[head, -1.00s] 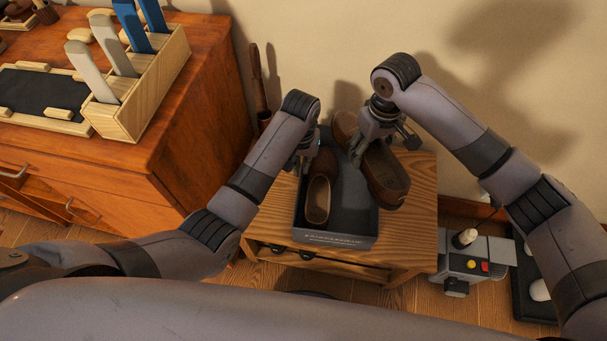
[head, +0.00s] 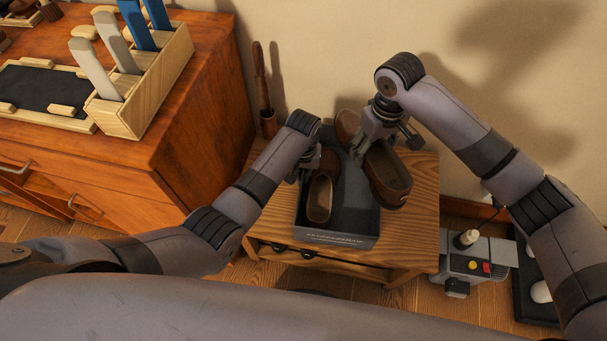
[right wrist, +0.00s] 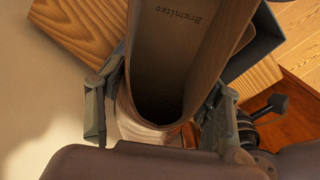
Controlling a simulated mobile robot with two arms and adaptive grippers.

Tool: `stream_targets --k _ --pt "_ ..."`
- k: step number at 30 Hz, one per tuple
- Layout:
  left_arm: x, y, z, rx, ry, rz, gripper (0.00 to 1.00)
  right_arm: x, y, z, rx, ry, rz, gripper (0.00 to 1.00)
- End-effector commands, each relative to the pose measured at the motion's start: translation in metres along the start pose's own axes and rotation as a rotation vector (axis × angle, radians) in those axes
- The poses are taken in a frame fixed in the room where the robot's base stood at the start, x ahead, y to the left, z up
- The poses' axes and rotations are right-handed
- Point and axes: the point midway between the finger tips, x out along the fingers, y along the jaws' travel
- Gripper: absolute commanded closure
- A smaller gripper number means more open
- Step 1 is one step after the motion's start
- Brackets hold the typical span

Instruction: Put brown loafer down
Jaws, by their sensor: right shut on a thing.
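A brown loafer (head: 390,182) is in my right gripper (head: 374,142), tilted over the right side of the dark grey shoebox (head: 352,216), its toe toward the wall. In the right wrist view the fingers (right wrist: 158,118) close on both sides of this loafer (right wrist: 180,60), and lettering shows on its insole. I cannot tell whether it touches the box. A second brown loafer (head: 320,198) lies in the left part of the box, heel toward me. My left gripper (head: 308,168) is at its left side near the toe; its fingers are mostly hidden, so its opening is unclear.
The box sits on a wooden side table (head: 418,215) with bare wood at right. A wooden dresser (head: 170,150) with a shoe-tool holder (head: 150,85) stands left. A grey device (head: 470,262) is at lower right.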

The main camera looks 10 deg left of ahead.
Motion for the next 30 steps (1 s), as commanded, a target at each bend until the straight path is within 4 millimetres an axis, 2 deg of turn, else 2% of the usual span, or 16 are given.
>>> stream_targets --k 16,27,30 --pt "-0.001 0.0 0.0 0.0 0.001 0.0 1.0 -0.002 -0.001 -0.001 0.039 0.002 -0.002 0.94" --pt "-0.001 0.0 0.0 0.0 0.001 0.001 1.0 -0.013 -0.007 0.0 0.509 0.0 -0.015 0.94" --pt "-0.001 0.0 0.0 0.0 0.001 0.001 1.0 -0.006 -0.007 0.001 0.567 -0.005 -0.015 0.94"
